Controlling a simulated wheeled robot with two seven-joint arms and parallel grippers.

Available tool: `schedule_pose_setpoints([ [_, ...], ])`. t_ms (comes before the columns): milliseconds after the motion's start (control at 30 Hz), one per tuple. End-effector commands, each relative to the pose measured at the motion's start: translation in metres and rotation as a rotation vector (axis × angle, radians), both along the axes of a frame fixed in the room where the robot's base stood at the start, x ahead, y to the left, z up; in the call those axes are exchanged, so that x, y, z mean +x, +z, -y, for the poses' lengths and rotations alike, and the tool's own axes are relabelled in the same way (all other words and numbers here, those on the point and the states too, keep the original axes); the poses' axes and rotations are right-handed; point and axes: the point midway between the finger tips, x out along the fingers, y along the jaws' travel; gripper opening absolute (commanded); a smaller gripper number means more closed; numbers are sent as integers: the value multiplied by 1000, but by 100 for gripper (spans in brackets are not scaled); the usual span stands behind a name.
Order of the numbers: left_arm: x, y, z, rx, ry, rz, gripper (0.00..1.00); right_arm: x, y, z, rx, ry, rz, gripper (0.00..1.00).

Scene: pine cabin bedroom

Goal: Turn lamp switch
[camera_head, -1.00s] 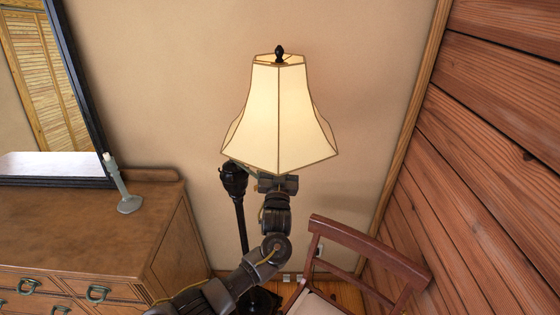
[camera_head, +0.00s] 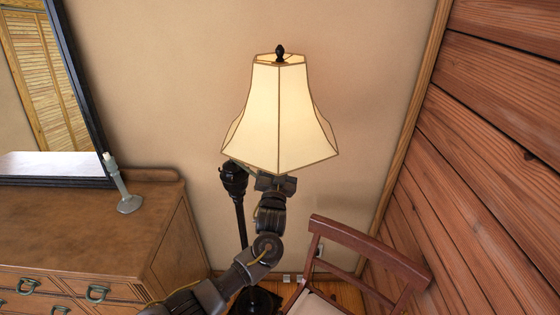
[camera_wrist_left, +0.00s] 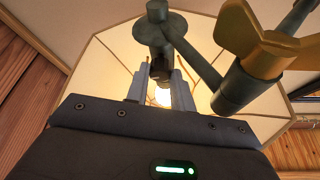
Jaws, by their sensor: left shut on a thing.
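The floor lamp has a cream panelled shade (camera_head: 279,112), which glows, and a black pole (camera_head: 241,222). In the left wrist view I look up into the shade (camera_wrist_left: 100,65) at a lit bulb (camera_wrist_left: 163,97), a grey round fitting (camera_wrist_left: 160,28) and a brass key-shaped piece (camera_wrist_left: 262,42) on a grey socket. My left gripper (camera_wrist_left: 160,80) is under the shade, its fingers shut around a small dark piece (camera_wrist_left: 160,67) that appears to be the lamp switch. The shade hides the fingertips in the head view. My right gripper is not in view.
A wooden dresser (camera_head: 90,235) with a grey candlestick (camera_head: 124,190) and a mirror stands at left. A wooden chair (camera_head: 365,250) is close to my left arm at lower right. A plank wall (camera_head: 490,150) closes the right side.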

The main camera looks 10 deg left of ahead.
Motion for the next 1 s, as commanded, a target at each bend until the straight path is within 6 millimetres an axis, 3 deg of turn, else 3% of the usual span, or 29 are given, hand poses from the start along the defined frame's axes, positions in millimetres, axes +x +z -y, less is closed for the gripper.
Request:
schedule_pose_setpoints([
  [500, -1, 2, -1, 340, -4, -66, 1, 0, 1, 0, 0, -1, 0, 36],
  [1000, -1, 2, -2, 435, -5, -85, 1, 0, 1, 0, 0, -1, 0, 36],
])
